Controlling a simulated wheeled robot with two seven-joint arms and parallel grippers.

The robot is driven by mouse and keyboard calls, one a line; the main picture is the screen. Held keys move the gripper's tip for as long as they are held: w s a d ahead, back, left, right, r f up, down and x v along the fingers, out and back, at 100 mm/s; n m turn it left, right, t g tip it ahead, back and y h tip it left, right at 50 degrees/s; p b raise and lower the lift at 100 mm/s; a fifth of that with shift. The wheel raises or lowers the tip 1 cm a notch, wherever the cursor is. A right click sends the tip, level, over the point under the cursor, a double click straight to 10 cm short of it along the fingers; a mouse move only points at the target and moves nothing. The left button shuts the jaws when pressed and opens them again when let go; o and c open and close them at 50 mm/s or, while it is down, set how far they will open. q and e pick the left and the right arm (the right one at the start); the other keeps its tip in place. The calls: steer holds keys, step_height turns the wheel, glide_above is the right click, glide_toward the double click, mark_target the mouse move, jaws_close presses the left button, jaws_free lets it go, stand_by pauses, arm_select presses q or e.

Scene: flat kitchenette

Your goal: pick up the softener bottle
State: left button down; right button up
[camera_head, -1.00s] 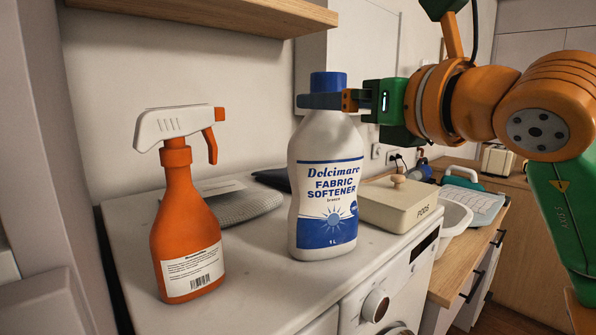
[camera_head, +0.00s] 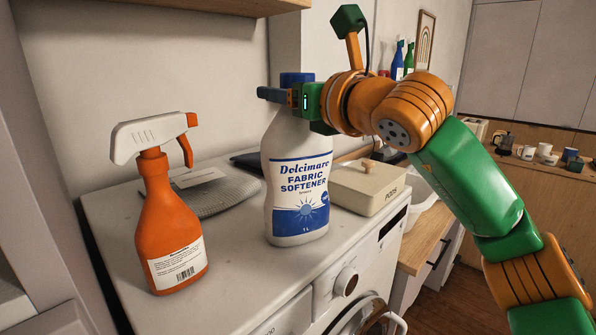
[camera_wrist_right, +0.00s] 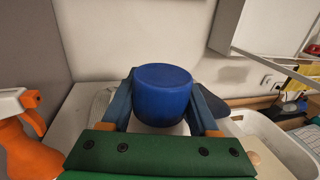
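The softener bottle (camera_head: 298,185) is white with a blue label and a blue cap. It stands upright on the white washing machine top in the head view. My right gripper (camera_head: 281,95) is at the cap, coming in from the right. In the right wrist view the blue cap (camera_wrist_right: 163,95) sits between the two fingers, which appear to press on its sides. The far finger is mostly hidden behind the cap in the head view. No clear gap shows under the bottle. My left gripper is not in view.
An orange spray bottle (camera_head: 168,225) stands to the left of the softener. A beige lidded box (camera_head: 365,188) is close on its right. A grey mesh item (camera_head: 212,192) lies behind. A wooden shelf (camera_head: 230,5) hangs above.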

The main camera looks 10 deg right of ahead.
jaws_close()
steer(key=shift+r, duration=0.1)
steer(key=shift+w, duration=0.15)
